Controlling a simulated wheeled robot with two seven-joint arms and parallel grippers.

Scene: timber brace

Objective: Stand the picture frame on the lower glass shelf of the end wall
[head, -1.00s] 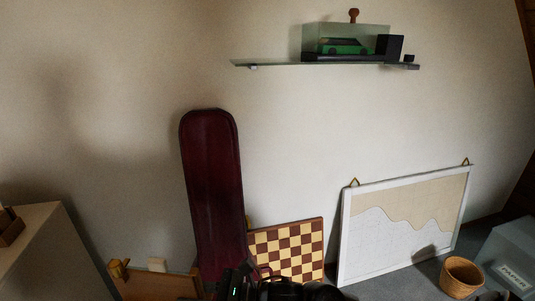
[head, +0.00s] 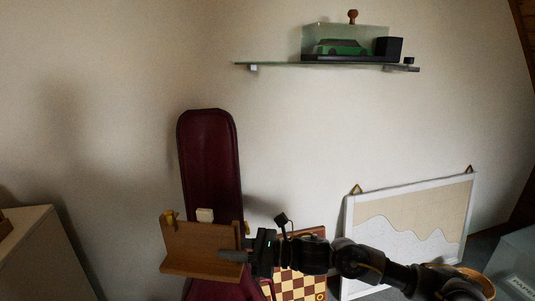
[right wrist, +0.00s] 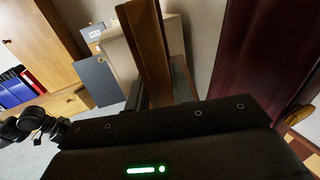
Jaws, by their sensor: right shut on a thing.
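A glass shelf (head: 280,65) is on the wall at the upper right in the head view; it is the only glass shelf I see. My right gripper (head: 236,255) is shut on a brown wooden board with a ledge along its bottom (head: 190,245), held upright in front of a dark red case. The board has brass-coloured bits and a pale block at its top edge. I cannot tell whether this is the picture frame. The wood shows edge-on in the right wrist view (right wrist: 148,45). Black arm parts, perhaps my left arm, show at that view's left edge; their fingers are unclear.
The shelf carries a green model car in a clear case (head: 342,47) and a dark box (head: 389,47). Below stand the tall case (head: 209,150), a chessboard (head: 300,285), a white-framed board (head: 410,215) and a grey box (head: 515,265). A cabinet (head: 40,250) is at left.

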